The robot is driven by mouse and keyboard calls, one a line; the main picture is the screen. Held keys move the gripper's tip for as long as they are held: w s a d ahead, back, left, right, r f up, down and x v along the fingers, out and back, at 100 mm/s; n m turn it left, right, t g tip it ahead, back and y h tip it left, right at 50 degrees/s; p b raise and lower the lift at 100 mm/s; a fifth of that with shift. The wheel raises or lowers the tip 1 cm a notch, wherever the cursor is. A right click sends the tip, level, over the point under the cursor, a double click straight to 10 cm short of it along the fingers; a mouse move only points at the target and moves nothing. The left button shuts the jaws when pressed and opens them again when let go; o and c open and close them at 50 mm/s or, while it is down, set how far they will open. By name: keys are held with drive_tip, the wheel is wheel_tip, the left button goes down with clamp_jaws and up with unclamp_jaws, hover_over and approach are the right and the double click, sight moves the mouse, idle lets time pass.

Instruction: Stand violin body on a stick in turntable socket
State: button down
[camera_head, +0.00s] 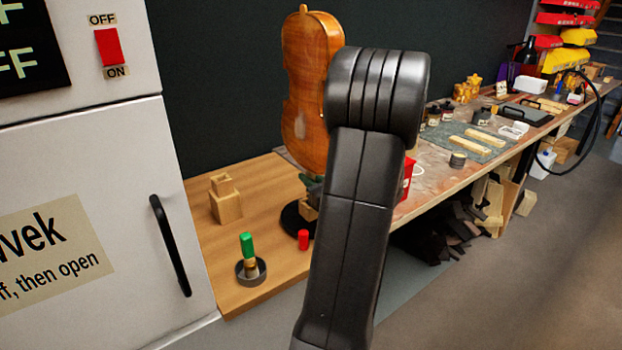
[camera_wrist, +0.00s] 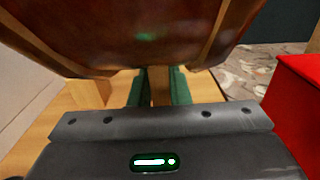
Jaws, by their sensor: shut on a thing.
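The brown violin body (camera_head: 308,75) stands upright above the bench in the head view. Its lower end fills the top of the wrist view (camera_wrist: 135,35). A wooden stick (camera_wrist: 160,88) runs below it between the green pads of my gripper (camera_wrist: 160,90). My gripper is shut on the stick. In the head view my gripper (camera_head: 312,184) shows only in part beside my arm. The dark round turntable (camera_head: 292,222) lies below it, partly hidden by my arm. A wooden block shows on it. I cannot tell whether the stick's lower end is in the socket.
A green-handled brush in a dark dish (camera_head: 250,272), a small red cylinder (camera_head: 303,240) and stacked wooden blocks (camera_head: 226,205) stand near the turntable. A red box (camera_wrist: 298,100) is close at right. A white cabinet (camera_head: 80,160) stands left.

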drive_tip(key=shift+f+b, duration=1.4)
drive_tip(key=shift+f, duration=0.3)
drive_tip(key=c, duration=1.3)
unclamp_jaws()
drive_tip(key=v, duration=1.4)
drive_tip(key=shift+p, duration=0.3)
drive_tip(key=x, duration=1.4)
drive_tip(key=shift+a, duration=0.1)
drive_tip(key=shift+r, duration=0.35)
